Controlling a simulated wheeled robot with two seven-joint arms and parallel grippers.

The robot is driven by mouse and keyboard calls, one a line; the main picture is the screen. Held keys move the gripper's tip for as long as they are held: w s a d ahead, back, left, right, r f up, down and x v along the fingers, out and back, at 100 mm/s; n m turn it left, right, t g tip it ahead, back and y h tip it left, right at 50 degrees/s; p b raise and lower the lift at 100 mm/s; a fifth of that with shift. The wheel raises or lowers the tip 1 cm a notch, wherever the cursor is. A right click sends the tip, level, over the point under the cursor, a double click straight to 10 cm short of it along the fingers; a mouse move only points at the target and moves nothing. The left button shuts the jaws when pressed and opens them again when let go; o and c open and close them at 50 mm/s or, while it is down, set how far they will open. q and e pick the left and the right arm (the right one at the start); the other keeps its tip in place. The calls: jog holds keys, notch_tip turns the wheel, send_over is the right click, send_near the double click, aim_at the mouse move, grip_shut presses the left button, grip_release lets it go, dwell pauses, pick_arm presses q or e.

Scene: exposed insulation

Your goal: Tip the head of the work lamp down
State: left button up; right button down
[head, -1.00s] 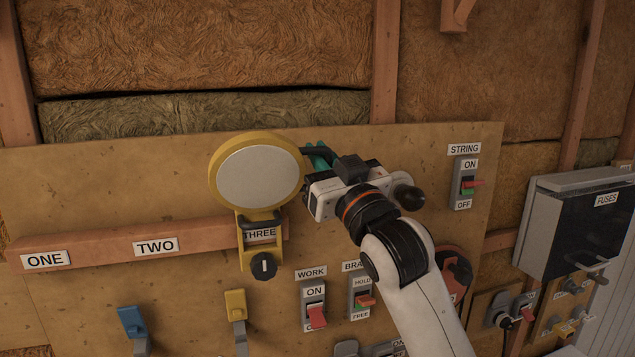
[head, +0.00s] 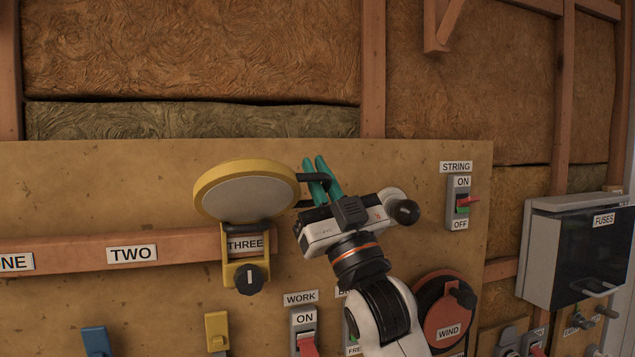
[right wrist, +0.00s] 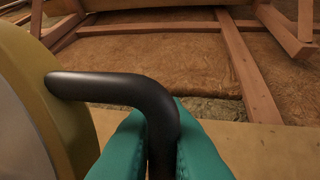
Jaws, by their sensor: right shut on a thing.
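The work lamp has a round yellow head (head: 246,192) with a pale face, seen foreshortened and tilted downward in the head view. It sits on a yellow bracket with a black knob (head: 246,279), at the THREE label. A black bent handle (head: 316,180) sticks out from the head's right side; it also shows in the right wrist view (right wrist: 115,88). My right gripper (head: 322,180), with teal fingers, is shut on this handle. In the right wrist view the fingers (right wrist: 160,145) sit on both sides of the handle's bent end. My left gripper is not in view.
A wooden rail (head: 130,254) with labels runs left of the bracket. Below are the WORK switch (head: 304,328) and coloured levers. The STRING switch (head: 459,203), the red WIND crank (head: 445,315) and the fuse box (head: 575,250) stand to the right.

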jog(key=shift+f, duration=0.15)
jog(key=c, duration=1.8)
grip_release()
jog(key=b+v, duration=0.4)
jog(key=v, duration=0.8)
jog(key=shift+s+d+b, duration=0.1)
jog(key=shift+b, duration=0.3)
